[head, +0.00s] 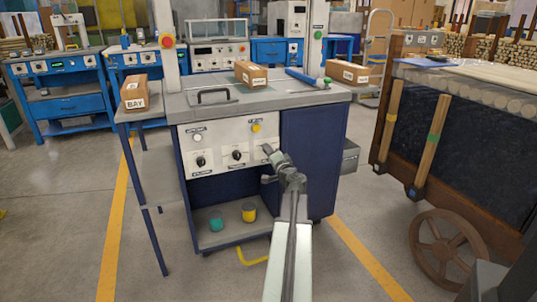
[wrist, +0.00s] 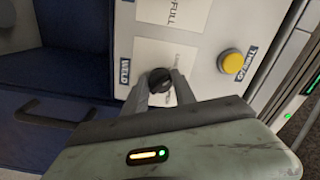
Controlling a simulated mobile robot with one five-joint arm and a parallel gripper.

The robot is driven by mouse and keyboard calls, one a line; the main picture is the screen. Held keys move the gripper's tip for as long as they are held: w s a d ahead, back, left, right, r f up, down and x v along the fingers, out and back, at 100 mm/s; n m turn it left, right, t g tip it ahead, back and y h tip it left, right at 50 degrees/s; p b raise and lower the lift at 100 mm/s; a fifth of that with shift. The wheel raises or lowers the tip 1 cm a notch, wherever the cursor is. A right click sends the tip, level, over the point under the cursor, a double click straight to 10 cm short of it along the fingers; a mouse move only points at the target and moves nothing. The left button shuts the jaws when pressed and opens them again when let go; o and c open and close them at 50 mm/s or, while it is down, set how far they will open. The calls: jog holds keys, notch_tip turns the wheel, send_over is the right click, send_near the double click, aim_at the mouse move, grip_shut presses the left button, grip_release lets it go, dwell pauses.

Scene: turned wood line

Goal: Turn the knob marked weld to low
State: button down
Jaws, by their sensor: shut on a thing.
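The weld knob (wrist: 158,76) is a small black knob on a pale plate of the control panel. The blue WELD label (wrist: 125,70) sits beside it in the wrist view. My gripper (wrist: 160,88) is shut on this knob, one finger on each side. In the head view my gripper (head: 268,154) reaches the right end of the white panel (head: 218,145) and hides most of the knob. The small print by the knob is partly covered, and I cannot read the setting it points to.
Two other black knobs, the left one (head: 200,161) and the middle one (head: 236,155), are on the panel. A yellow button (wrist: 231,61) is near my gripper. A white button (head: 198,137) is at upper left. A wooden cart (head: 430,150) stands to the right.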

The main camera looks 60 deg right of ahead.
jog(key=shift+w+n, duration=0.1)
jog(key=shift+n, duration=1)
jog(key=c, duration=1)
grip_release()
jog(key=v, duration=0.8)
jog(key=shift+w, duration=0.1)
